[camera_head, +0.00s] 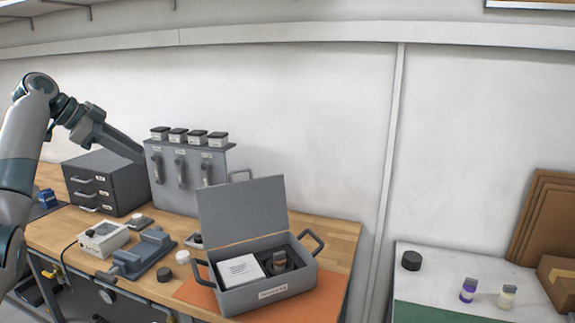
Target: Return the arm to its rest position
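My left arm comes in from the left edge, bent at a high joint. Its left gripper (138,154) points right and down, over the back of the grey drawer unit (108,183) and beside the grey panel with hooks (190,178). Nothing shows held in it, but its fingers overlap in this view and the gap between them cannot be made out. My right arm and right gripper are not in view.
An open grey case (262,298) with a raised lid stands on an orange mat (330,292) on the wooden bench. A blue-grey vise (143,254) and a white box device (103,238) are to its left. A white table (440,268) with small bottles stands right.

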